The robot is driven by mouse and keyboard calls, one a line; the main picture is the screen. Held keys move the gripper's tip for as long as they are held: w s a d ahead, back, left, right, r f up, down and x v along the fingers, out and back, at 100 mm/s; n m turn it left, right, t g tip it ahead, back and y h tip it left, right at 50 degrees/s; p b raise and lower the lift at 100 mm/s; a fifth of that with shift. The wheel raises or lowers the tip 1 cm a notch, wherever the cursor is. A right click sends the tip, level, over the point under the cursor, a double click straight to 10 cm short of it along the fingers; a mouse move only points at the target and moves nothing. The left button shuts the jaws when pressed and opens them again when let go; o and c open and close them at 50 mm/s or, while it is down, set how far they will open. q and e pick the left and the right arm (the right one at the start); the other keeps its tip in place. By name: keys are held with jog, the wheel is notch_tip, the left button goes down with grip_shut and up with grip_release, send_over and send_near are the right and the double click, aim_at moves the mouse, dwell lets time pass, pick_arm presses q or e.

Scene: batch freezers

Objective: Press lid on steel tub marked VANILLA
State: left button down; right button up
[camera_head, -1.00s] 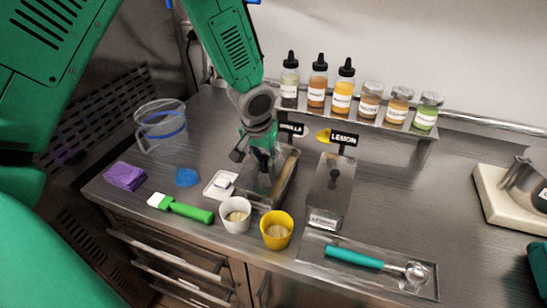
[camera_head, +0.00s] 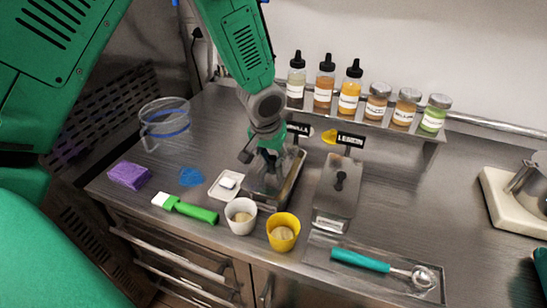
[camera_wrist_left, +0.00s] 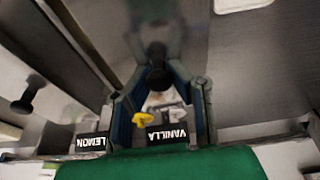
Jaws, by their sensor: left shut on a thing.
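The steel VANILLA tub (camera_head: 292,184) stands on the counter left of the LEMON tub, with its black VANILLA sign (camera_wrist_left: 168,134) behind it. My left gripper (camera_head: 266,168) points down over the VANILLA tub. In the wrist view its fingers (camera_wrist_left: 163,98) are closed around the black knob (camera_wrist_left: 157,75) of a steel lid (camera_wrist_left: 150,35). The lid lies at the tub's top; the gripper hides part of it, and I cannot tell whether it is fully seated. The LEMON tub (camera_head: 334,205) has its lid and black knob on. My right gripper is not in view.
In front stand a white cup (camera_head: 241,217) and a yellow cup (camera_head: 283,233). A small white tray (camera_head: 218,192), green-handled spatula (camera_head: 190,210) and purple cloth (camera_head: 129,176) lie left. A scoop (camera_head: 375,263) lies in a tray at right. A bottle shelf (camera_head: 380,122) stands behind.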

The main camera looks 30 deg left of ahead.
aim_at(284, 167)
pick_arm(q)
jog(key=shift+d, duration=0.1)
jog(key=shift+d+r, duration=0.1)
jog(key=shift+d, duration=0.2)
jog(key=shift+d+r, duration=0.15)
jog(key=shift+d, duration=0.55)
jog(key=shift+d+r, duration=0.15)
jog(key=shift+d, duration=0.5)
jog(key=shift+a+f, duration=0.1)
jog(key=shift+a, duration=0.5)
jog(key=shift+d, duration=0.9)
jog(key=shift+a+f, duration=0.15)
jog(key=shift+a, duration=1)
jog(key=shift+d, duration=0.25)
jog(key=shift+a+f, duration=0.25)
jog(key=shift+a, duration=0.5)
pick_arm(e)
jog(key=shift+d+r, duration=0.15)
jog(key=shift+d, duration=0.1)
pick_arm(q)
jog(key=shift+d, duration=0.15)
